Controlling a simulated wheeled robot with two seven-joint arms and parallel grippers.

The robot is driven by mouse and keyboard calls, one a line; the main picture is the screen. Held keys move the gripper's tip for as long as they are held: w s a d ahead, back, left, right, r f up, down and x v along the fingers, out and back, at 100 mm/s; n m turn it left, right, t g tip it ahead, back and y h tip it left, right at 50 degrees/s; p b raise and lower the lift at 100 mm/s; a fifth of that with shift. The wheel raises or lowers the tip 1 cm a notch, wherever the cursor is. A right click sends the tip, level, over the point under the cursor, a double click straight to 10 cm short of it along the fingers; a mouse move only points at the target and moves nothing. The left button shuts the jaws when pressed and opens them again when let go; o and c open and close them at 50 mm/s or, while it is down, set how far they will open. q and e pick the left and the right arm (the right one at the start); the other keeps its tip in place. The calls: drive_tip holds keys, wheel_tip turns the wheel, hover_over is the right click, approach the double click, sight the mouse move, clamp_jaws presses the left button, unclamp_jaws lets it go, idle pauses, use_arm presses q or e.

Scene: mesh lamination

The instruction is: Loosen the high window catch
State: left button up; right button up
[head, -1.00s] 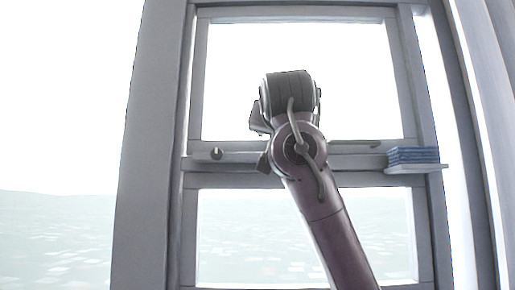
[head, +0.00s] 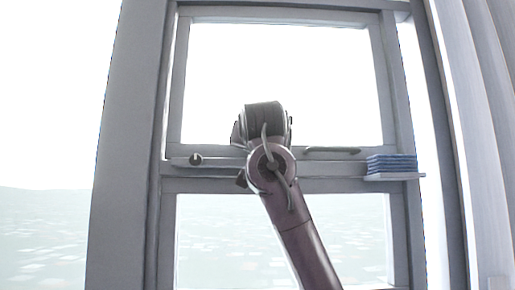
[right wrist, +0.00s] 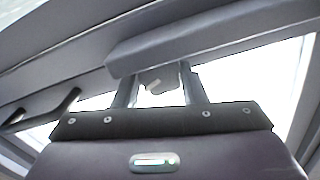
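A thin bar handle (head: 332,150) sits to the right. I cannot tell which fitting is the catch; my right arm covers the rail's middle. My right gripper is hidden behind its wrist in the head view. In the right wrist view its two fingers (right wrist: 158,82) stand apart under a thick grey bar (right wrist: 185,45). A small pale grey piece (right wrist: 155,78) shows between them; contact is unclear. My left gripper is not in view.
A stack of blue flat items (head: 392,163) rests on a small ledge (head: 396,177) at the rail's right end. Window frame posts stand on both sides. A dark handle (right wrist: 65,105) lies left of the gripper in the right wrist view.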

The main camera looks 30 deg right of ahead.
drive_tip(key=shift+c, duration=0.9)
drive_tip(key=shift+n, duration=0.4)
drive_tip(key=n, duration=0.3)
drive_tip(key=shift+n+p, duration=0.4)
drive_tip(key=shift+n, duration=1.3)
drive_tip(key=o, duration=1)
